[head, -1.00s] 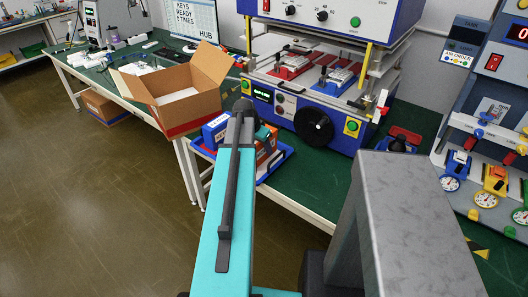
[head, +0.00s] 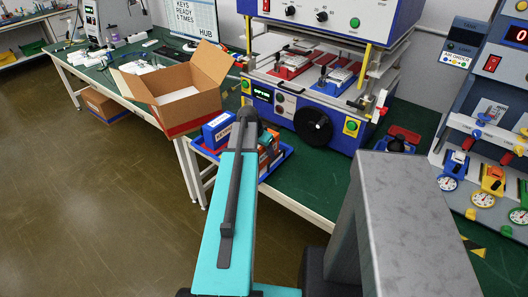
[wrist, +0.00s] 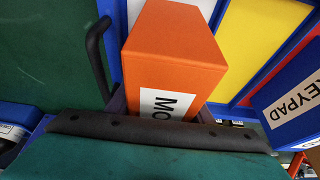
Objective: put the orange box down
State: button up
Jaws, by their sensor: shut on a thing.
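The orange box (wrist: 172,48), with a white label beginning "MO", fills the middle of the wrist view. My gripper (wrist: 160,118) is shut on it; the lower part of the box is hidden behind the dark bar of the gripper. The box is over or in a tray (wrist: 228,100) with white, yellow and blue areas; I cannot tell if it touches the tray floor. In the head view the tray (head: 288,153) stands at the bench edge, and my arm covers much of the orange box and gripper.
A blue box labelled "KEYPAD" (wrist: 292,105) is close on the right in the wrist view. A black curved handle (wrist: 97,50) rises on the left. In the head view, an open cardboard box (head: 185,92) is left of the tray and a blue test machine (head: 330,125) is behind it.

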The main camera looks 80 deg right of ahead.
jog(key=shift+f, duration=0.25)
jog(key=shift+f, duration=0.2)
jog(key=o, duration=1.2)
jog(key=shift+r, duration=0.1)
jog(key=shift+r, duration=0.15)
jog(key=shift+b+v, duration=1.35)
jog(key=shift+v, duration=4.35)
jog(key=shift+a+r, duration=0.15)
jog(key=shift+r, duration=0.05)
